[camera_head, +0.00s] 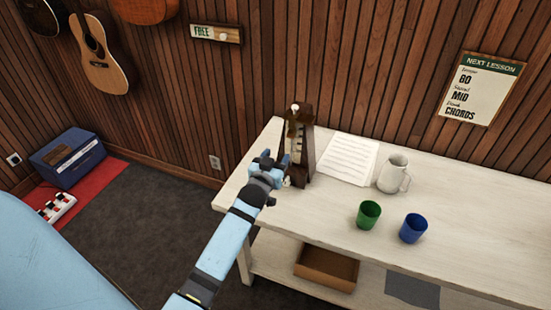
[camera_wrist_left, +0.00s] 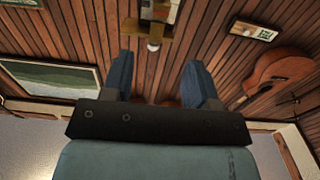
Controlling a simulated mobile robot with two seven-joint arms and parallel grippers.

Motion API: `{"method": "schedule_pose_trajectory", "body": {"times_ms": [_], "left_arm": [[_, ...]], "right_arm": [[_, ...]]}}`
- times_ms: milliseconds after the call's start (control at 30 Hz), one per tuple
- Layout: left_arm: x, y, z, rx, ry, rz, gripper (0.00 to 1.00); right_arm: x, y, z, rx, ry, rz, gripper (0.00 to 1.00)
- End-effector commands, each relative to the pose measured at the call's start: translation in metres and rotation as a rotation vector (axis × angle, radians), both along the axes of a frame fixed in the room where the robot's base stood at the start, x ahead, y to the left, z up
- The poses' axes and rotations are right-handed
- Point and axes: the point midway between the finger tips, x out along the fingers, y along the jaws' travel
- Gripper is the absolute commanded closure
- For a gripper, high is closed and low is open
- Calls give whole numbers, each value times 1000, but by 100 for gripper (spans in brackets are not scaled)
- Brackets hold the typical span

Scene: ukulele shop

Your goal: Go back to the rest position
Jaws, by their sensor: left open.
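My left gripper (camera_head: 270,163) is open and empty, above the left end of the white table (camera_head: 330,222). It is just left of the dark wooden metronome (camera_head: 305,155), overlapping its edge in the picture; I cannot tell whether they touch. In the left wrist view the two blue fingers (camera_wrist_left: 162,75) stand apart. Beyond them shows what appears to be the metronome's top (camera_wrist_left: 155,30), with a pale scale and white knob. The right gripper is not in view.
On the table are a music sheet (camera_head: 348,158), a white pitcher (camera_head: 391,174), a green cup (camera_head: 368,215) and a blue cup (camera_head: 413,229). A wooden box (camera_head: 327,265) sits on the lower shelf. A blue amplifier (camera_head: 68,158) stands at left. The grey floor (camera_head: 160,215) between is clear.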

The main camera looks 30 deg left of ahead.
Motion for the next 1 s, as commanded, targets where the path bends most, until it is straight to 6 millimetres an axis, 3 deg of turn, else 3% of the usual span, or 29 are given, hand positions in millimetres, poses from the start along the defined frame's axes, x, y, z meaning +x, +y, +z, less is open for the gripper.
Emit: {"method": "schedule_pose_trajectory", "body": {"times_ms": [300, 433, 567, 700, 900, 1000], "left_arm": [[-2, -1, -2, 1, 4, -3, 47], [-25, -15, -24, 15, 62, -39, 47], [-82, -51, -69, 35, 193, -130, 47], [-162, -100, -115, 40, 355, -258, 47], [-255, -152, -148, 19, 524, -405, 47], [-281, -166, -154, 11, 567, -446, 47]], "right_arm": [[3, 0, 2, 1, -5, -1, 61], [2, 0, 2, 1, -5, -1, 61], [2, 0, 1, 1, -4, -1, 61], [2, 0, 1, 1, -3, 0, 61], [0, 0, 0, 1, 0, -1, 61], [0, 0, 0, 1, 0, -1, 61]]}}
